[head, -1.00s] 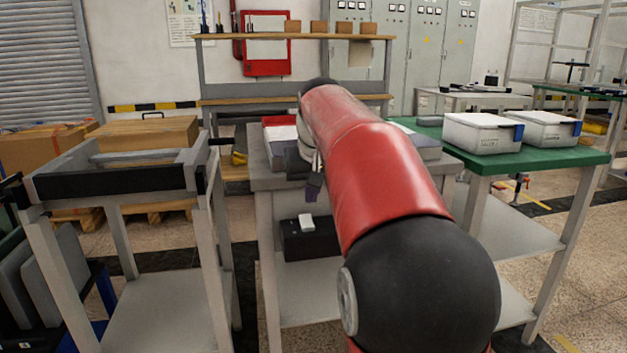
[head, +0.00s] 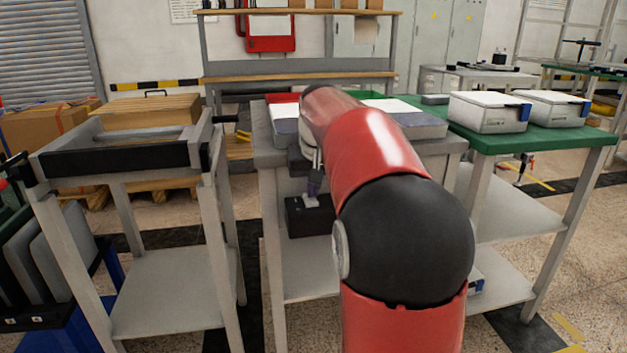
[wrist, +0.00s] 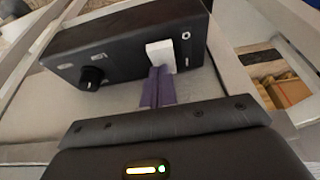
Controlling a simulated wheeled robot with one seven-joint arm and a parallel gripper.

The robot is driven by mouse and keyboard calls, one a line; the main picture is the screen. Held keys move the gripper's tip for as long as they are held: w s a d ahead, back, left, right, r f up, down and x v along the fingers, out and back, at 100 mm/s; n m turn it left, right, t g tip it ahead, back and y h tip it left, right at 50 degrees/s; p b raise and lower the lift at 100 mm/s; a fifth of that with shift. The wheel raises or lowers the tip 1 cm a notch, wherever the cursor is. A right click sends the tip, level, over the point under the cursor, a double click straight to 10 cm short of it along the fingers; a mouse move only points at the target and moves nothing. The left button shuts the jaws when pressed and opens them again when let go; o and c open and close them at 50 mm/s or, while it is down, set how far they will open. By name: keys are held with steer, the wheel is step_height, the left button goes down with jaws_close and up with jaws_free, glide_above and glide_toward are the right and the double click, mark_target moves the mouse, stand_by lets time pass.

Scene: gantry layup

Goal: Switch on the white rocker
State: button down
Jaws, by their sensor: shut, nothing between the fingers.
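The white rocker (wrist: 160,55) is set in the face of a black box (wrist: 120,42), beside a round black knob (wrist: 92,78). My gripper (wrist: 158,70) has its purple fingers shut together, with the tips at the rocker's lower edge in the wrist view. They overlap the rocker there; whether they press on it I cannot tell. In the head view the box (head: 322,222) sits under the grey table, and my gripper (head: 314,186) comes down just above the rocker (head: 311,200). Which way the rocker is tipped is not clear.
The grey table (head: 268,155) stands over the box, with white-topped trays on it. A grey frame stand (head: 120,185) is to the left, with a gap between. A green table (head: 545,140) with white lidded boxes (head: 490,112) stands at the right.

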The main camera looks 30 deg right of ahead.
steer(key=shift+f+b, duration=0.15)
steer(key=shift+b, duration=0.4)
steer(key=shift+s+a+f+b, duration=0.1)
steer(key=shift+s+a+b, duration=0.1)
steer(key=shift+s, duration=0.2)
steer(key=shift+s+a+f+b, duration=0.1)
steer(key=shift+s+b, duration=0.1)
steer(key=shift+s, duration=0.2)
